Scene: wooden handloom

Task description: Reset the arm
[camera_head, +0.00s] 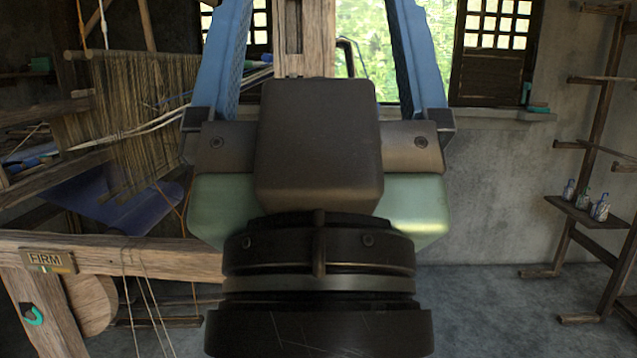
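My gripper (320,30) fills the middle of the head view, close to the camera and pointing up. Its two blue fingers stand wide apart, and their tips are at or past the top edge of the picture. Nothing is held between the fingers; a wooden post and a bright window show through the gap behind. The dark wrist and gripper body hide the centre of the scene.
The wooden handloom (150,255) with its hanging threads (130,90) and dark blue cloth (120,210) stands at left. A sign (48,261) reads FIRM. A wooden shelf rack (600,150) with small bottles (600,208) stands right. Grey floor (490,310) is clear between.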

